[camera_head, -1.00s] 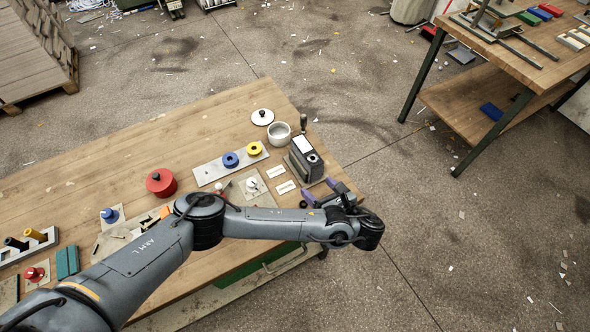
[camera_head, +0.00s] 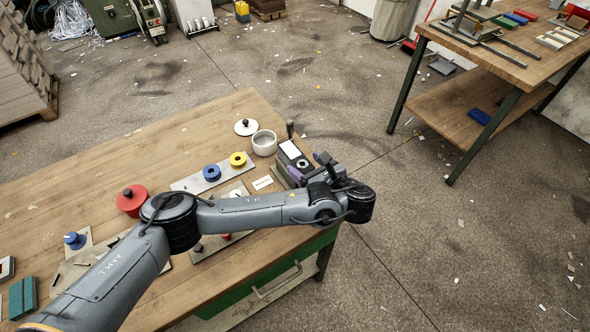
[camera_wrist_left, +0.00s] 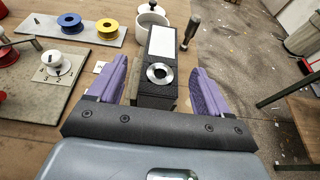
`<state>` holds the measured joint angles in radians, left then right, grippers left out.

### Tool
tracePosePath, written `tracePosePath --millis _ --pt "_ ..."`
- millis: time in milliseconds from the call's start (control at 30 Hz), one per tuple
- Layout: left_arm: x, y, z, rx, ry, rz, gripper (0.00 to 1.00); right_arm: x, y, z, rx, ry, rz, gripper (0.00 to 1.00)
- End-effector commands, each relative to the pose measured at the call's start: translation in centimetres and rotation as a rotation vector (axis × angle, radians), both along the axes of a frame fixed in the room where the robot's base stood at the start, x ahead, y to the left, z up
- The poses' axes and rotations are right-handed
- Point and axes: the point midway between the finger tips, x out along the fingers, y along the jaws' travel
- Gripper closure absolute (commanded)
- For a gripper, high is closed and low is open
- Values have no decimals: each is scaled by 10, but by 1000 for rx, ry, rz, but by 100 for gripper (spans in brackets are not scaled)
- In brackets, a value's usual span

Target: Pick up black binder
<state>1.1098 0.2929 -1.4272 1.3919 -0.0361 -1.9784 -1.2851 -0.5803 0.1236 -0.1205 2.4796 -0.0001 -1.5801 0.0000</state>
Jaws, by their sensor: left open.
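The black binder (camera_head: 291,155) stands upright near the right corner of the wooden table, with a white label and a round silver-ringed hole on its narrow spine. It also shows in the left wrist view (camera_wrist_left: 160,92), in the middle. My left gripper (camera_head: 306,165) is open at the binder's near side. In the left wrist view its two purple fingers (camera_wrist_left: 160,68) lie on either side of the binder, with visible gaps. I cannot tell whether either finger touches it. The binder's lower part is partly hidden by the gripper.
A white pot (camera_head: 264,143) stands just left of the binder, with its lid (camera_head: 246,127) beyond. A dark upright handle (camera_wrist_left: 190,32) is close behind the binder. Blue (camera_head: 212,172) and yellow (camera_head: 238,159) spools sit on a plate to the left. Open floor lies right of the table.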

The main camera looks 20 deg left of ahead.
Motion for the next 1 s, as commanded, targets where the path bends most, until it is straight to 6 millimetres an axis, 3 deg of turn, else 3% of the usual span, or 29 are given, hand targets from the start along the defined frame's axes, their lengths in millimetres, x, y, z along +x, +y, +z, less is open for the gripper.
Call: tracePosePath --millis 500,800,833,1000 --pt "26 35 -23 -1 1 0 21 0 0 -15 0 -1 -1 57" --pt "28 38 -24 -1 2 -1 21 0 1 -15 4 0 -3 57" --pt "28 38 -24 -1 2 -1 23 0 1 -15 5 0 -4 57" --pt "28 38 -24 -1 2 -1 49 0 1 -15 6 0 -4 57"
